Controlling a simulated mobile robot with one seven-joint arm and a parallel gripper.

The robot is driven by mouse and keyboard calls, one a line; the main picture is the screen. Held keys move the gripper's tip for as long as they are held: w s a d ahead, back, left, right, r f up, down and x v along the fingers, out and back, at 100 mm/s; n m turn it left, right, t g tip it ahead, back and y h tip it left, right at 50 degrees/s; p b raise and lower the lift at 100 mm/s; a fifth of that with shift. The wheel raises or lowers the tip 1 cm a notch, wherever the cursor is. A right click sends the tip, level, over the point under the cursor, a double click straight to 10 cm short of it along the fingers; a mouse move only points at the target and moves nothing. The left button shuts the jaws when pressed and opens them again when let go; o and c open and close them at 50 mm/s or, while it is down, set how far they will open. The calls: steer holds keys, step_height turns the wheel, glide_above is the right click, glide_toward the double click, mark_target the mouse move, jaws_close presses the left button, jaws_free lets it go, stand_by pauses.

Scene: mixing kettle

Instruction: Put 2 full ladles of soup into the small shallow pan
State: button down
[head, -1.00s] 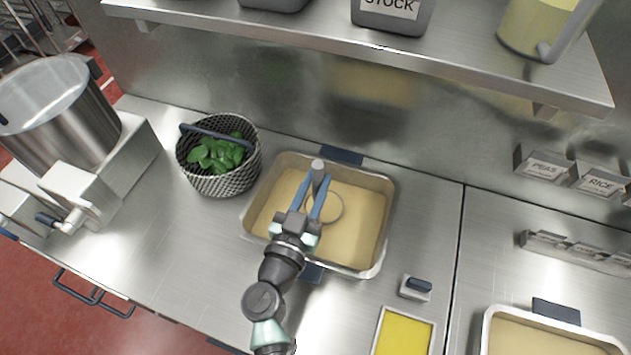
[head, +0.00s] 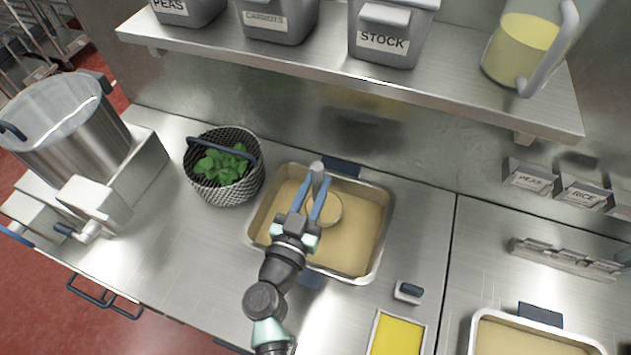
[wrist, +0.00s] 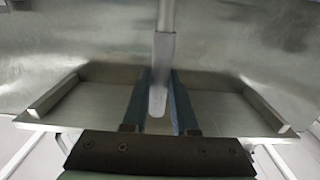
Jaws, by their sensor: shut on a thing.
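My gripper (head: 316,186) is shut on the grey ladle (head: 317,167) by its handle, above the large rectangular pan (head: 382,240) of tan soup. The handle also shows between the fingers in the wrist view (wrist: 160,75). The ladle's round bowl shows as a ring with tan soup inside it, over the soup in the pan. I cannot tell whether the bowl is in the soup or just above it. A shallow tray with yellow contents (head: 397,335) and a pan with tan contents (head: 535,340) are at the lower right. I cannot tell which is the small shallow pan.
A wire basket of green leaves (head: 222,188) stands left of the soup pan. A steel pot (head: 70,135) is at the far left. A shelf (head: 340,65) with labelled bins and a jug (head: 520,50) overhangs the back. A small dark-handled block (head: 408,291) is right of the pan.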

mark_target(316, 169)
step_height(316, 169, up, 9)
steer(key=p, duration=0.9)
steer(key=shift+r, duration=0.1)
steer(key=shift+f, duration=0.2)
